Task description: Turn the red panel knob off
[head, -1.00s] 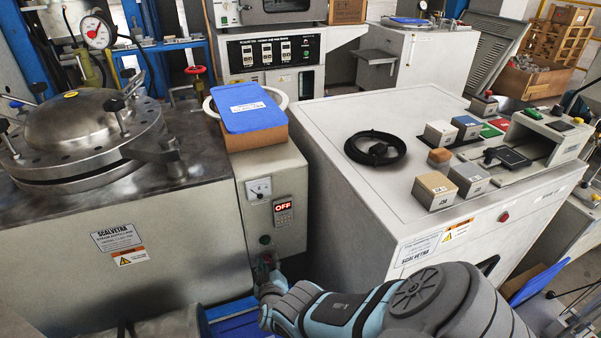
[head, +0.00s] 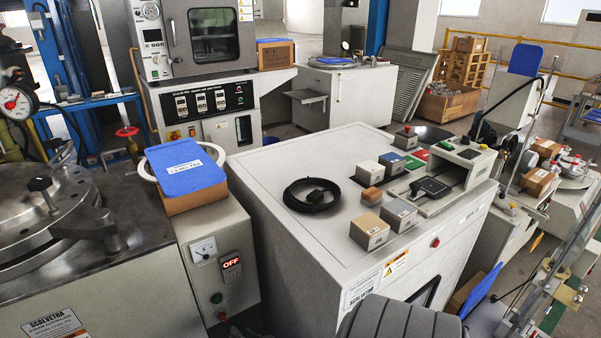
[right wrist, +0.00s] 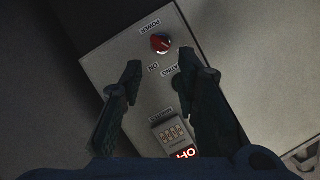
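The red panel knob (right wrist: 160,43) sits on the grey control panel (right wrist: 118,62) in the right wrist view, upside down beside the labels POWER and ON. A pale mark crosses its face; I cannot tell its exact setting. In the head view the knob (head: 222,316) shows small, low on the panel below a lit display (head: 231,263) reading OFF. My right gripper (right wrist: 160,65) is open and empty. Its two fingertips point toward the panel, on either side of and short of the knob, apart from it. My left gripper is not in view.
A blue-topped cardboard box (head: 186,170) lies on the panel's cabinet. The steel autoclave (head: 38,225) stands left. A large white cabinet (head: 290,245) with a coiled black cable (head: 312,195) and small blocks stands right. A dark gap separates the cabinets.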

